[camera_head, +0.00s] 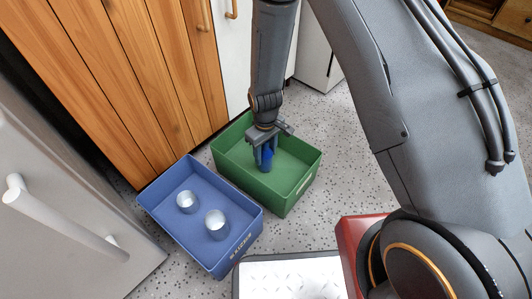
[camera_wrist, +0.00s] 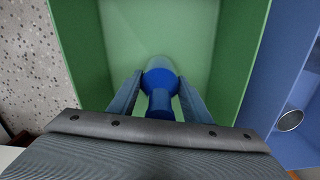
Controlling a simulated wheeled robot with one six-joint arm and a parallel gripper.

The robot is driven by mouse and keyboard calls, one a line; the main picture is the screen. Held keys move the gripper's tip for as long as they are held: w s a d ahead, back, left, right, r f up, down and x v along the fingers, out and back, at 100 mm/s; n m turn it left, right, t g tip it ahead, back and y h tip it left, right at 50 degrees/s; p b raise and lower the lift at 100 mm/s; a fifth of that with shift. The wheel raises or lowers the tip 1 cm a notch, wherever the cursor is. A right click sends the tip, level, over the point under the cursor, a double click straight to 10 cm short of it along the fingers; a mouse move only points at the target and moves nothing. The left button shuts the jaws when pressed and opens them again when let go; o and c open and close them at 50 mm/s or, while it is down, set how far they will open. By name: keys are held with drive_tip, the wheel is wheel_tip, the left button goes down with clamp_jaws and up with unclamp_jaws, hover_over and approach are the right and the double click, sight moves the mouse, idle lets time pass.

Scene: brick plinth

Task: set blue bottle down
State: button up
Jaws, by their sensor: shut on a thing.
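My gripper (camera_head: 266,153) is shut on the blue bottle (camera_head: 267,161) inside the green crate (camera_head: 295,189). In the wrist view the bottle (camera_wrist: 160,84) stands between my two fingers (camera_wrist: 157,95), with its narrow neck toward the camera and its wider body beyond. The green crate's floor (camera_wrist: 150,32) lies beyond the bottle. I cannot tell whether the bottle's base touches that floor. No other object shows in the green crate.
A blue crate (camera_head: 190,242) with two metal cups (camera_head: 187,202) (camera_head: 217,224) stands beside the green crate. A wooden cabinet (camera_head: 130,80) rises behind the crates. A grey appliance door with a white handle (camera_head: 50,215) is at left. Speckled floor (camera_head: 335,125) is free at right.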

drive_tip(key=shift+f, duration=0.15)
drive_tip(key=o, duration=1.2)
